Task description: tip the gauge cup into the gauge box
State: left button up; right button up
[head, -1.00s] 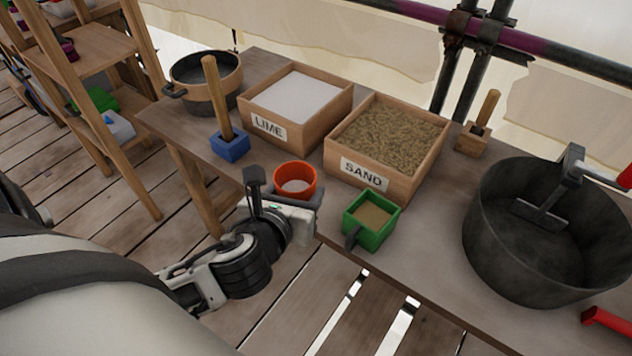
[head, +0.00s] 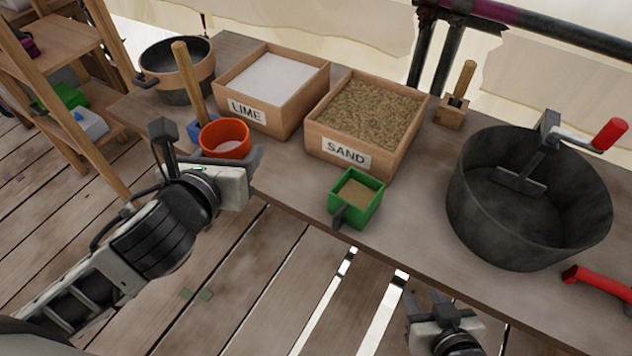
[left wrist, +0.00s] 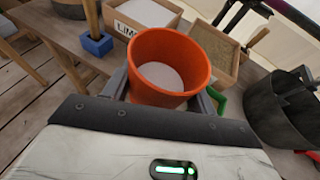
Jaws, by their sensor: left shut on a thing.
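The gauge cup (head: 225,139) is an orange round cup with a pale white fill, upright, in front of the lime box. It also shows in the left wrist view (left wrist: 150,95), standing between my fingers. My left gripper (head: 232,160) is shut on it at the table's front edge. The gauge box (head: 358,198) is a small green square box with a dark handle, standing on the table to the right of the cup. It holds sand-coloured fill. My right gripper (head: 436,306) is low at the front of the table, its dark fingers apart and empty.
The lime box (head: 246,112) and sand box (head: 346,153) stand behind. A blue block with a wooden handle (head: 190,80) is partly hidden by the cup. A large dark mixing tub (head: 530,215) stands right, a bucket (head: 177,68) at the far left. The tabletop between gauge box and tub is clear.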

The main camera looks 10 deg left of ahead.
aim_at(356, 196)
jog(key=u, duration=1.2)
jog(key=k, duration=0.9)
jog(key=z, duration=1.2)
jog(key=i, duration=0.5)
